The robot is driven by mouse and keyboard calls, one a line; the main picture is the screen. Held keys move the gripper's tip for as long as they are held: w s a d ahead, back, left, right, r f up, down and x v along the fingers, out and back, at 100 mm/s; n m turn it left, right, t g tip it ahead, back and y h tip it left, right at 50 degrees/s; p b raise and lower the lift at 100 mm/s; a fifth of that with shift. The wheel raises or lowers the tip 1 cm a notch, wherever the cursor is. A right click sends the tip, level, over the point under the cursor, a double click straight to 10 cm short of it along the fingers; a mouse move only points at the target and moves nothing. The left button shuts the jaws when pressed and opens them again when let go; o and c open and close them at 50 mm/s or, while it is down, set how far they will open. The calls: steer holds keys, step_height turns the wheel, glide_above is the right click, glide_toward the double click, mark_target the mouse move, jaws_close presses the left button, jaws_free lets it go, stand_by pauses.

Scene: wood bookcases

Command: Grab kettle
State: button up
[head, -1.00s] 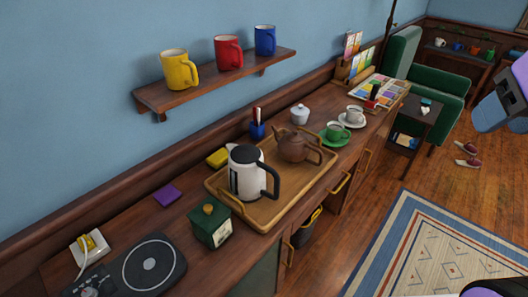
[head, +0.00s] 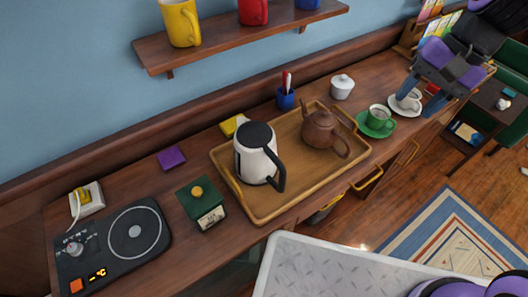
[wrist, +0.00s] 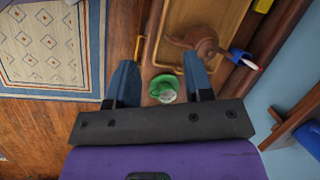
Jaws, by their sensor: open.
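The kettle (head: 252,160), white with a black lid and black handle, stands upright on a wooden tray (head: 262,212) on the counter, its handle toward the right front. It is not in the wrist view. My gripper (head: 418,100) is at the right of the head view, above the counter near the cups, well to the right of the kettle. It points downward, open and empty. In the wrist view its fingers (wrist: 160,75) spread on either side of a green cup (wrist: 164,90) below.
A brown teapot (head: 322,131) shares the tray, right of the kettle. A white lidded pot (head: 342,86) is behind. A shelf (head: 240,36) with mugs overhangs the back.

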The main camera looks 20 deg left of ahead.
steer(key=w+a+f+m+g+y, duration=0.1)
steer(key=a+f+m+g+y, duration=0.15)
steer(key=a+f, duration=0.55)
steer(key=m+g+y, duration=0.1)
steer(key=m+g, duration=0.2)
steer(key=g, duration=0.1)
glide_toward(282, 181)
steer(key=w+d+f, duration=0.1)
steer(key=w+f, duration=0.1)
steer(key=x, duration=0.5)
steer(key=shift+s+a+f, duration=0.15)
steer(key=shift+s+a, duration=0.1)
steer(key=shift+s, duration=0.1)
steer(key=shift+y, duration=0.25)
steer(key=shift+x, duration=2.7)
steer(key=shift+a, duration=0.1)
jaws_close()
